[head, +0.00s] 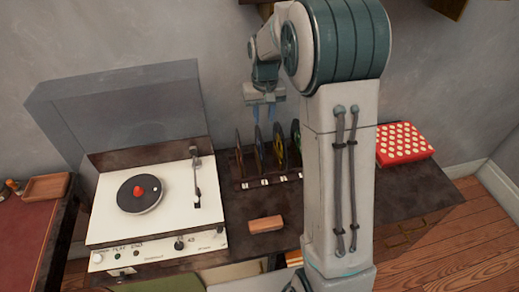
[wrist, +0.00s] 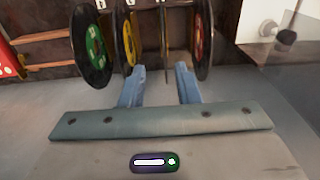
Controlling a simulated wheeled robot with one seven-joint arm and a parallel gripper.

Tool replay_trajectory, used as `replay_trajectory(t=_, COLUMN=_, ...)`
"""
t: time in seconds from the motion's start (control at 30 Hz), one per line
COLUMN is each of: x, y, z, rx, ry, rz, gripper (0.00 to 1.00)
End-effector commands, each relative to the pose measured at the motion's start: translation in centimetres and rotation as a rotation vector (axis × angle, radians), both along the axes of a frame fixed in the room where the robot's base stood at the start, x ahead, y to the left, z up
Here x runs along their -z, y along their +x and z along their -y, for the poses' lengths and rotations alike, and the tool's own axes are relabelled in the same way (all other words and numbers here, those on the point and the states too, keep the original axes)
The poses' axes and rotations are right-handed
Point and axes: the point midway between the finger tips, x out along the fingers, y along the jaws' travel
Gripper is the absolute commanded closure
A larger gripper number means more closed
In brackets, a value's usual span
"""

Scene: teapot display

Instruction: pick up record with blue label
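Several upright records stand in a rack (head: 268,182) on the cabinet. In the wrist view, a record with a green label (wrist: 95,45) and one with a yellow label (wrist: 129,42) are at left, and one with a red label (wrist: 200,40) is at right. A record seen edge-on (wrist: 167,45) stands between them; its label is hidden. No blue label shows in either view. My gripper (head: 263,113) is above the rack. In the wrist view, its blue fingers (wrist: 160,70) are open and apart, with the edge-on record in line with the gap.
A turntable (head: 120,228) with a black record (head: 127,200) on it is left of the rack. A brown block (head: 266,225) lies in front of the rack. A red box with white dots (head: 402,142) is at right. The grey wall is close behind.

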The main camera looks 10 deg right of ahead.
Motion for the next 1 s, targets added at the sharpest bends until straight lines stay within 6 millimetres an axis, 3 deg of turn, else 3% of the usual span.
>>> replay_trajectory(t=0.1, x=2.1, y=1.4, z=0.1, rx=0.0, ry=-0.001, rz=-0.02, gripper=0.71)
replay_trajectory(t=0.23, x=3.2, y=2.1, z=0.1, rx=-0.001, ry=-0.002, rz=-0.03, gripper=0.71)
replay_trajectory(t=0.57, x=6.3, y=2.1, z=-0.2, rx=-0.001, ry=-0.002, rz=-0.036, gripper=0.71)
replay_trajectory(t=0.8, x=9.8, y=2.0, z=-0.6, rx=-0.001, ry=-0.002, rz=-0.035, gripper=0.71)
replay_trajectory(t=1.0, x=10.8, y=2.0, z=-0.6, rx=-0.001, ry=-0.002, rz=-0.031, gripper=0.71)
